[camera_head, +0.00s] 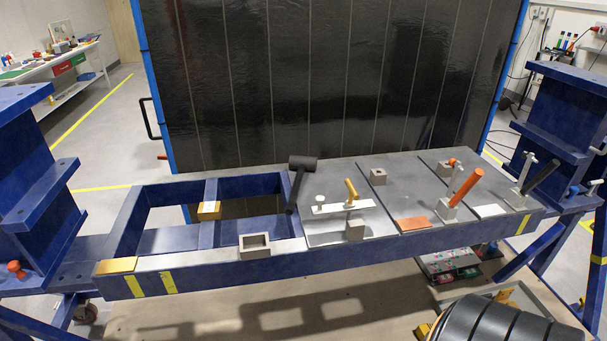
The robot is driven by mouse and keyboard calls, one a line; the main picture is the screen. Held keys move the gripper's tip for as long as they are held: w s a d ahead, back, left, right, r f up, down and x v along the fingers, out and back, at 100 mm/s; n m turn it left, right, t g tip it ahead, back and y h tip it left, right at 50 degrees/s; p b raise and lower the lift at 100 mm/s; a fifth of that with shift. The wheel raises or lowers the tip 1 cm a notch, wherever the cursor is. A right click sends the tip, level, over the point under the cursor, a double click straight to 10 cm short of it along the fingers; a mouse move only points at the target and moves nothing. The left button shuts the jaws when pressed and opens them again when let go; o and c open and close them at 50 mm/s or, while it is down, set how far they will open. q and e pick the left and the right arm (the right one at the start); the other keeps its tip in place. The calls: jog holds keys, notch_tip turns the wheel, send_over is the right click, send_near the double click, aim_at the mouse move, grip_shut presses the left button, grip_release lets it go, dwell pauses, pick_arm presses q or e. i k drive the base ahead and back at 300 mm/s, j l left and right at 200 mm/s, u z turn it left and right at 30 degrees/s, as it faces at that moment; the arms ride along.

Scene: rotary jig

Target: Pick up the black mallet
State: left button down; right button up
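The black mallet (303,163) is near the middle of the blue jig (200,272). Its dark cylindrical head is at the top, and its handle runs down and slightly left to the frame's surface. It sits at the border between the open blue frame section and the grey plate (335,165). I cannot tell exactly what supports it. Nothing is seen holding it. Neither of my grippers shows in the head view.
Just right of the mallet stands a clamp with a yellow handle (351,189). Further right are clamps with orange (465,187) and black (542,176) handles. A grey hollow block (255,246) stands at the front edge. Blue columns flank the jig; a dark panel (330,80) stands behind.

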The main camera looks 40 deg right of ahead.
aim_at(301, 163)
jog(key=k+l+u, duration=0.15)
jog(key=l, duration=0.3)
jog(key=k+l+u, duration=0.15)
jog(key=l, duration=0.3)
jog(key=k+l+u, duration=0.15)
jog(key=k+l, duration=0.15)
jog(key=k+l+u, duration=0.15)
jog(key=l, duration=0.3)
jog(key=k+l, duration=0.05)
jog(key=k, duration=0.05)
